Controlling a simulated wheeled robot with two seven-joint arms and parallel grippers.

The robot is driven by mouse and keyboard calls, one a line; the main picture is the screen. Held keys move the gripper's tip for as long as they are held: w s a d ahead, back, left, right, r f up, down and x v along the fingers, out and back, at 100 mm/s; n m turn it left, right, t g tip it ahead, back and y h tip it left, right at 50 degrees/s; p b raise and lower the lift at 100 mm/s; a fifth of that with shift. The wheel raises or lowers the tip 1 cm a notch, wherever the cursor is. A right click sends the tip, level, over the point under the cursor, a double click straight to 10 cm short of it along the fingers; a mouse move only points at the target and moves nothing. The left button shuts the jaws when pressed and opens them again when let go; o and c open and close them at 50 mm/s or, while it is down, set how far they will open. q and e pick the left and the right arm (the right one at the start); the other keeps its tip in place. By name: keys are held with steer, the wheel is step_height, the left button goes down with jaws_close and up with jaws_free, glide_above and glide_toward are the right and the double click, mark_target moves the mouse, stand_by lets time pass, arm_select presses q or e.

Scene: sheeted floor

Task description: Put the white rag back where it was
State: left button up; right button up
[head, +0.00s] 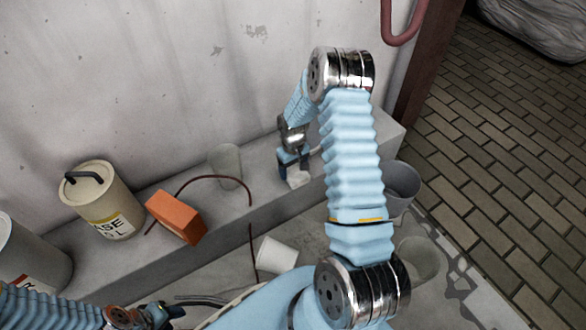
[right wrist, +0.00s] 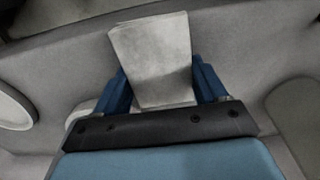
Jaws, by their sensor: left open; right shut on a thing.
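The white rag (head: 299,180) is a small pale folded piece at the concrete ledge (head: 270,204), near its front edge. My right gripper (head: 293,169) reaches down over the ledge and is shut on the rag. In the right wrist view the rag (right wrist: 150,50) is a flat greyish-white square between the blue fingers of the right gripper (right wrist: 165,88). I cannot tell whether the rag touches the ledge. My left gripper (head: 168,314) is open at the bottom left, low in the picture and away from the rag; its fingers are partly cut off.
On the ledge stand a beige can (head: 95,200), an orange block (head: 174,217) and a translucent cup (head: 225,165); a dark red cable (head: 215,177) runs between them. The wall (head: 150,80) rises behind.

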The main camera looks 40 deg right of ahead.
steer(key=shift+r, duration=0.1)
steer(key=shift+f, duration=0.2)
steer(key=o, duration=1.1)
steer(key=shift+r, duration=0.2)
